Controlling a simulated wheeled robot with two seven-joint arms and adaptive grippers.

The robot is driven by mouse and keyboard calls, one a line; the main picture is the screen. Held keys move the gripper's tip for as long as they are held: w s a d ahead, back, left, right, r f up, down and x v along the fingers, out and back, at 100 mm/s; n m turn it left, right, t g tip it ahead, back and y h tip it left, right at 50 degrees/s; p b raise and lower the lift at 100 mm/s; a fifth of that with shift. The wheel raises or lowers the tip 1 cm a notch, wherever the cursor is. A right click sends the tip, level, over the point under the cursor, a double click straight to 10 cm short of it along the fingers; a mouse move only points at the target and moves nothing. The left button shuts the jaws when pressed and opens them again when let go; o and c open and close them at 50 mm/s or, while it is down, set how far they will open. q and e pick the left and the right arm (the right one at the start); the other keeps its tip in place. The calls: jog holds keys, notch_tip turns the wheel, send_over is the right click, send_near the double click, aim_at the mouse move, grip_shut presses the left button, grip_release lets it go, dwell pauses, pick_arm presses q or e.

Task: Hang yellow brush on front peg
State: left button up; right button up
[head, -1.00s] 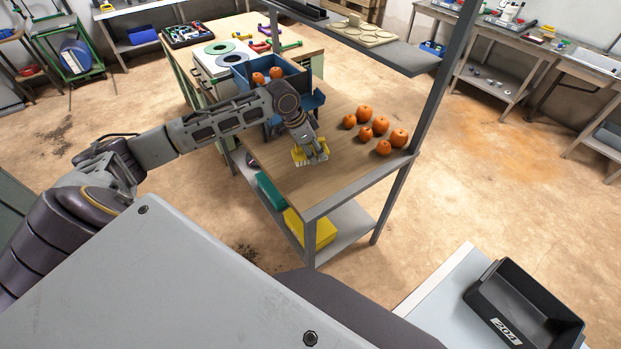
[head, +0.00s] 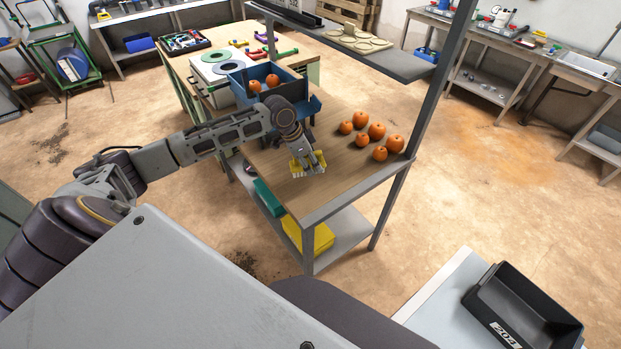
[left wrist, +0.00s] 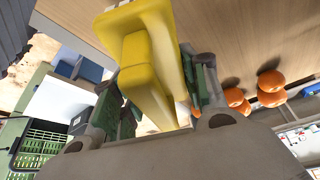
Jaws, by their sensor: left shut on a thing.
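The yellow brush (head: 298,170) is in the jaws of my left gripper (head: 313,164), over the near left part of the wooden-topped table (head: 345,170). In the left wrist view the brush (left wrist: 145,65) is large, a yellow block between the green-padded fingers of my left gripper (left wrist: 155,100). The gripper is shut on it. I cannot tell whether the brush touches the tabletop. I cannot make out the front peg in either view. My right gripper is not in view.
Several oranges (head: 377,131) lie on the table's right side. A blue bin (head: 239,84) with oranges stands at its far end. A grey upright (head: 440,85) and overhead shelf (head: 385,58) flank the right side. A yellow box (head: 312,236) sits on the lower shelf.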

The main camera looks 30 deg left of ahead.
aim_at(315, 183)
pick_arm(q)
jog(key=shift+f, duration=1.75)
jog(key=shift+f+p, duration=0.3)
jog(key=shift+f, duration=1.6)
jog(key=o, duration=1.1)
jog(key=shift+f, duration=0.1)
jog(key=shift+b+v, duration=0.55)
jog(key=shift+v, duration=5.55)
